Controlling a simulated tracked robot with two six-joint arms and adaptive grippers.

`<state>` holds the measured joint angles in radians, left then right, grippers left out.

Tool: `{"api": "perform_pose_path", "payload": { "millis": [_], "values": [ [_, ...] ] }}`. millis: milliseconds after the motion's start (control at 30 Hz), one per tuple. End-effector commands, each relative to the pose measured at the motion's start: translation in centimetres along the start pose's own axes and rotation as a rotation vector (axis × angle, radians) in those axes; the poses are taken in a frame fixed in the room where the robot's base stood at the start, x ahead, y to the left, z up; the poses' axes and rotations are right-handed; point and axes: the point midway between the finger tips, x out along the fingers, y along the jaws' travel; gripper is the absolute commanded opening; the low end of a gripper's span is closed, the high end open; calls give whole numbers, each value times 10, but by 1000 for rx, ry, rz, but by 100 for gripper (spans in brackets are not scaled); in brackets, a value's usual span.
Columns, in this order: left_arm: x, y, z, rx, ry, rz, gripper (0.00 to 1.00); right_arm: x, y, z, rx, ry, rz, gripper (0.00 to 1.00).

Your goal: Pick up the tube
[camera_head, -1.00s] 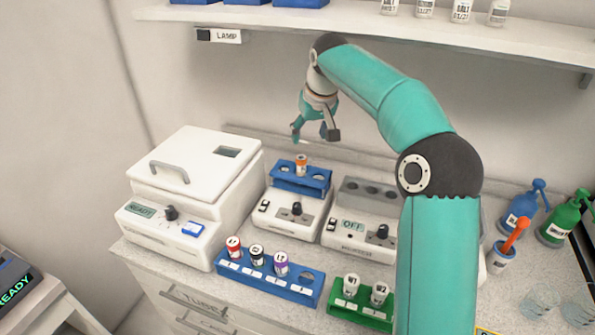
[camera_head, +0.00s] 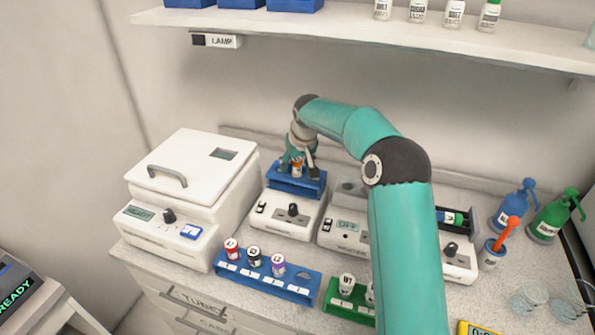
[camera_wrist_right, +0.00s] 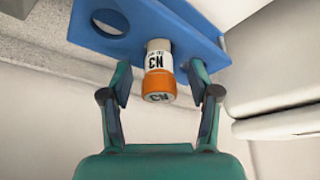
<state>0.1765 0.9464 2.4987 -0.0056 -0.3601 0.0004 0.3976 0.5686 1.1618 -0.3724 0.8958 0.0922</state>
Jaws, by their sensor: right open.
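An orange-capped tube (camera_head: 297,171) with a white label stands in the blue rack (camera_head: 310,187) on top of a white device. In the right wrist view my right gripper (camera_wrist_right: 160,82) shows a gap between each fingertip and the tube. My left gripper is not in view.
A front blue rack (camera_head: 265,284) holds red-, black- and purple-capped tubes. A green rack (camera_head: 350,310) holds white-capped tubes. A white lidded machine (camera_head: 190,165) stands left, a device marked OFF (camera_head: 345,238) right. A shelf (camera_head: 350,37) runs above.

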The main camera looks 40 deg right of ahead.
Motion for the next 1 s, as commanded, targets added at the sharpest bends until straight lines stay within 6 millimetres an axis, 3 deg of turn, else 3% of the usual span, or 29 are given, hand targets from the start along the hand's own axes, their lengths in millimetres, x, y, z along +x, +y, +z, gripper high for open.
{"api": "perform_pose_path", "payload": {
  "millis": [267,567,667,1000],
  "values": [
    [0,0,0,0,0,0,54,3,0,0,0,1,0,60],
    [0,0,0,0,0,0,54,3,0,0,0,1,0,10],
    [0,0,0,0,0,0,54,3,0,0,0,1,0,1],
    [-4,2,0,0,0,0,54,-2,0,-2,1,1,0,1]
  ]
}}
